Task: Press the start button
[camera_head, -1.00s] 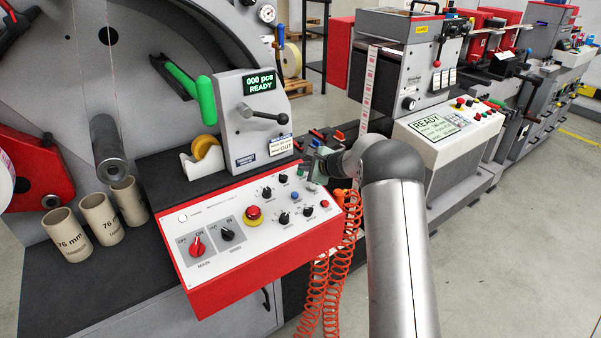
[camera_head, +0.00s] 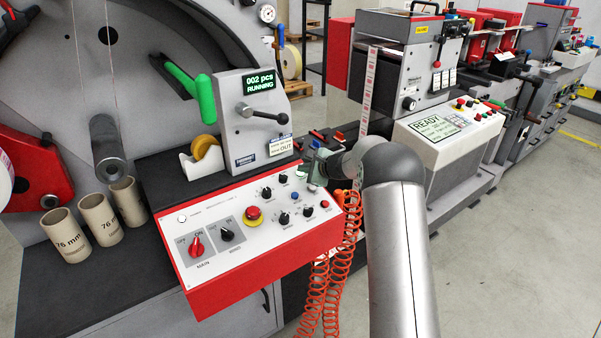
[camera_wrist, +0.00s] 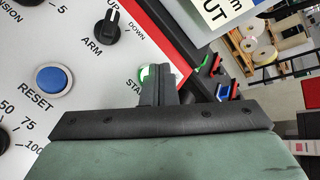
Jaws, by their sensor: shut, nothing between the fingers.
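The start button (camera_wrist: 146,73) is a lit green button near the panel's red edge in the wrist view, with its "STA..." label partly covered. My gripper (camera_wrist: 160,70) is shut and empty, its fingertips in front of the button's right part. I cannot tell whether they touch it. In the head view my gripper (camera_head: 318,168) is at the far right edge of the control panel (camera_head: 205,268), and the button is hidden there. The display (camera_head: 259,83) reads "002 pcs RUNNING".
A blue RESET button (camera_wrist: 51,79) and the black ARM knob (camera_wrist: 102,27) are left of my fingers. A red emergency stop (camera_head: 253,214) and a red MAIN switch (camera_head: 197,246) stand on the panel. Orange coiled hoses (camera_head: 335,285) hang beside my arm.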

